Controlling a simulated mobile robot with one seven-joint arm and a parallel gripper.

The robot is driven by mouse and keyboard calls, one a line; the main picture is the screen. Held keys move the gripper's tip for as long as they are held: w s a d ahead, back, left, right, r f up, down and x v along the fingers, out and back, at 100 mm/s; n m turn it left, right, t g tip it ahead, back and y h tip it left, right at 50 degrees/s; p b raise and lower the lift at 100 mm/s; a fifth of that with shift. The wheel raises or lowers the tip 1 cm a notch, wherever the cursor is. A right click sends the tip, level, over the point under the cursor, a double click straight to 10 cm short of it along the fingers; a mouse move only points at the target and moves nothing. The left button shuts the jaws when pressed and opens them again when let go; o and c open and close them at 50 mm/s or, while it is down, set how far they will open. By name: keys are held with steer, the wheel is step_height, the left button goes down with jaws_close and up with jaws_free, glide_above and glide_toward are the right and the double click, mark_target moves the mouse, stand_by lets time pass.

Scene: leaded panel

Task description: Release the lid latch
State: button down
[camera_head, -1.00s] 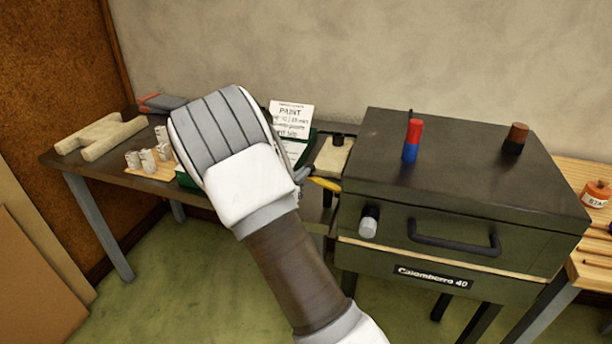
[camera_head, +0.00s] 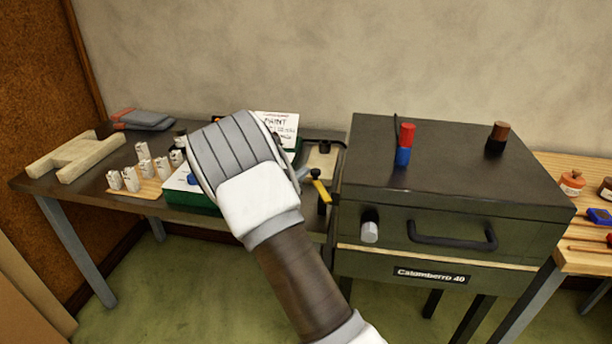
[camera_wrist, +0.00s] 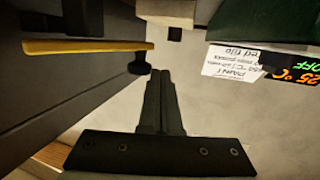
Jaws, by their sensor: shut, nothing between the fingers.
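The dark kiln (camera_head: 440,230) with its closed flat lid (camera_head: 450,165) stands right of centre. A yellow lever (camera_head: 321,191) sticks out by its left side; it also shows in the wrist view as a yellow bar (camera_wrist: 85,46) at upper left. I cannot tell for sure whether it is the lid latch. A grey knob (camera_head: 369,232) is on the kiln front, left of the black handle (camera_head: 452,238). In the wrist view my gripper (camera_wrist: 161,76) is shut and empty, its tips right of a small black knob (camera_wrist: 139,68). Its fingers are hidden in the head view.
A lit display (camera_wrist: 292,73) shows in the wrist view. A red-blue cylinder (camera_head: 404,144) and brown cylinder (camera_head: 497,138) stand on the lid.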

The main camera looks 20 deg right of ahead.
steer(key=shift+w+d+b, duration=0.15)
steer(key=shift+w+d, duration=0.15)
steer(key=shift+d, duration=0.45)
steer(key=shift+w+d+b, duration=0.15)
steer(key=shift+w+d, duration=0.15)
steer(key=shift+d, duration=0.5)
stand_by(0.9)
